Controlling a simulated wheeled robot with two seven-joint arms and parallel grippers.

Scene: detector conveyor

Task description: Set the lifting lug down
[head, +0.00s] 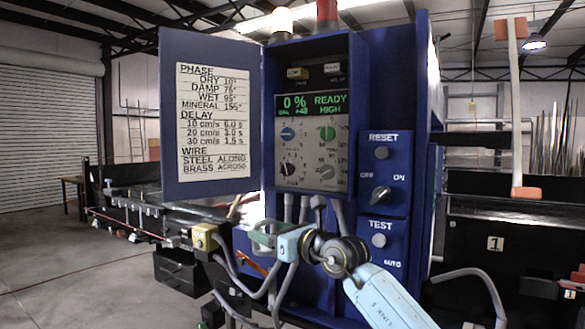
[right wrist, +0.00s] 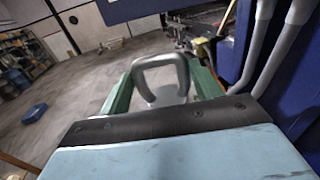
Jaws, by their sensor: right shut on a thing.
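The lifting lug (right wrist: 162,66) is a grey, rounded U-shaped loop. In the right wrist view it stands between the two green fingers of my right gripper (right wrist: 160,88), which is shut on it. In the head view my right gripper (head: 262,236) is in front of the lower part of the blue control cabinet, its arm coming in from the lower right. I cannot make out the lug clearly there. In the right wrist view the grey concrete floor lies far below and beyond the lug. My left gripper is not in view.
The blue control cabinet (head: 395,150) has its door (head: 212,180) open to the left. Grey cables (head: 338,215) hang below its panel, close to my right gripper. A yellow box (head: 205,237) sits left of the gripper. Open floor (head: 70,270) lies at the left.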

